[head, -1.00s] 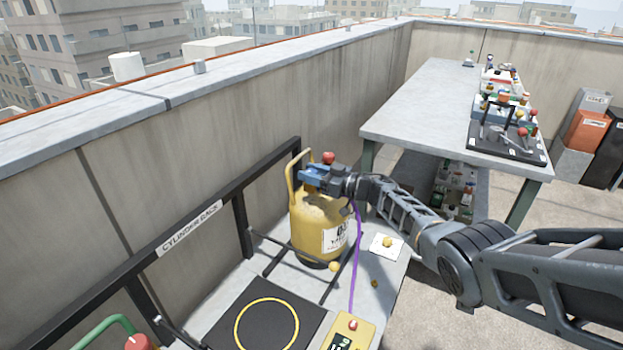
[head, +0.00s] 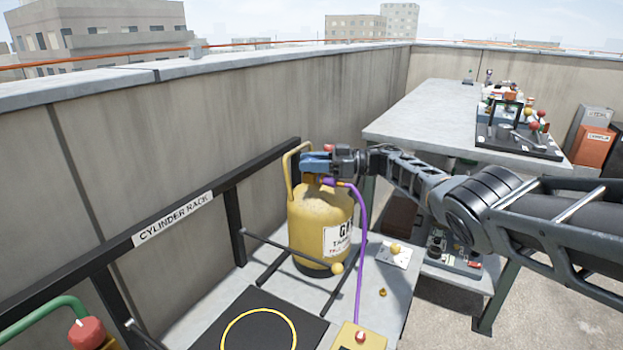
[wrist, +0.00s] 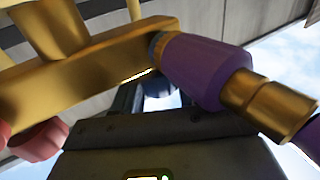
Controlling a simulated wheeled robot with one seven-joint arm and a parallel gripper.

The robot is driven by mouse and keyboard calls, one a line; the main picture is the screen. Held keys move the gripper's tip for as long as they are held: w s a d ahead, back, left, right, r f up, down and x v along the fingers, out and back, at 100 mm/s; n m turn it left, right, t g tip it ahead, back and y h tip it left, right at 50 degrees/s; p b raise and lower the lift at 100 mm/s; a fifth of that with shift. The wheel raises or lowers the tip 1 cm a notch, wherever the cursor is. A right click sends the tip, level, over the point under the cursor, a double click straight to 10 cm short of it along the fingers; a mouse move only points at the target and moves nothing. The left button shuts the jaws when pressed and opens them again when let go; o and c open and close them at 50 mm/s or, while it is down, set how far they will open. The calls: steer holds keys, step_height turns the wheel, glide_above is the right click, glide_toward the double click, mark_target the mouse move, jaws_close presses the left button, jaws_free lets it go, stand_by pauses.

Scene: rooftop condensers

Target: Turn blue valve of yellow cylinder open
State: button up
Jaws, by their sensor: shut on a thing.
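The yellow cylinder (head: 310,215) stands upright on the rack's shelf, with a curved yellow handle and a white label. My gripper (head: 317,163) is at its top, shut on the blue valve, whose outline I cannot cleanly separate from the fingers in the head view. In the wrist view, a small blue part (wrist: 160,87) shows between my dark fingers, below the brass valve body (wrist: 85,68). A purple hose (head: 359,250) runs from the valve head; its purple connector (wrist: 195,72) is close beside my fingers. A red knob (wrist: 38,142) is at left.
A yellow box (head: 356,338) with a red knob sits at the shelf front. A black rail with a CYLINDER RACK sign (head: 172,219) runs along the wall. A grey table (head: 425,120) with other devices stands behind. An empty yellow-ringed black pad (head: 228,328) lies left.

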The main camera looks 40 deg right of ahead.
steer(key=shift+n+g+y+b, duration=0.5)
steer(key=shift+g+b, duration=0.1)
steer(key=shift+b, duration=1.25)
steer(key=o, duration=1)
steer(key=shift+c, duration=0.2)
steer(key=b+v, duration=0.1)
steer(key=v, duration=0.7)
